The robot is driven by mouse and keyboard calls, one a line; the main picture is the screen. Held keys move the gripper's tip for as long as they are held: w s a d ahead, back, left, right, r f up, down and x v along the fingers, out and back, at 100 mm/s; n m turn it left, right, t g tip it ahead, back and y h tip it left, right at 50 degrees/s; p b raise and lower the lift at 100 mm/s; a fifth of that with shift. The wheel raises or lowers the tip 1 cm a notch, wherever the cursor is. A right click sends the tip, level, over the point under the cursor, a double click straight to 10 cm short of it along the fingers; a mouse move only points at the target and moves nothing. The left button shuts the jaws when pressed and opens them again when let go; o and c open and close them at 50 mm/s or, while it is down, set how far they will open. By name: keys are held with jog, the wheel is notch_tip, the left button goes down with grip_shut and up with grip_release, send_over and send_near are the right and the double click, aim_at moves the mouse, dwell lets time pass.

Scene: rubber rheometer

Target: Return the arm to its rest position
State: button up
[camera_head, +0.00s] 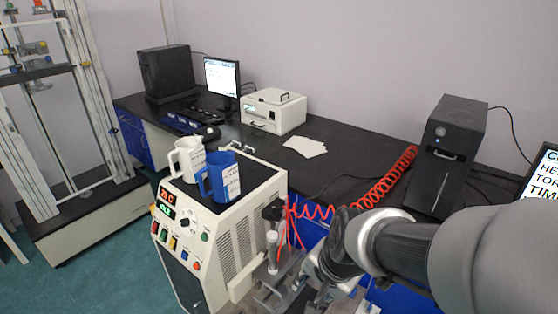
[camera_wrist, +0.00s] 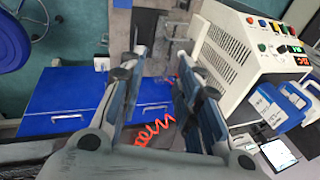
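My arm (camera_head: 400,245) reaches in from the lower right of the head view. It ends in my gripper (camera_head: 285,290), low in front of the right side of the white instrument box (camera_head: 235,235). In the wrist view my gripper (camera_wrist: 160,68) has its two fingers spread apart, with nothing seen held between them. Blue cabinet fronts (camera_wrist: 65,100) and a red coiled hose (camera_wrist: 155,130) show beyond and between the fingers. Part of the gripper in the head view is hard to separate from the small metal fixture beside it.
A white mug (camera_head: 186,160) and a blue mug (camera_head: 220,180) stand on the instrument box. The dark bench (camera_head: 340,150) behind holds a monitor (camera_head: 222,78), a white device (camera_head: 273,112) and a black tower (camera_head: 445,150). The red hose (camera_head: 375,190) hangs near my arm.

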jog(key=s+d+r+n+h, duration=0.1)
jog(key=s+d+r+n, duration=0.2)
jog(key=s, duration=0.4)
jog(key=s+d+r+n+t, duration=0.1)
jog(key=s+d+r+n, duration=0.3)
jog(key=s+r+n, duration=0.1)
jog(key=shift+s+r+h, duration=0.3)
jog(key=shift+s+h, duration=0.1)
jog(key=shift+s, duration=0.5)
jog(key=shift+d, duration=0.1)
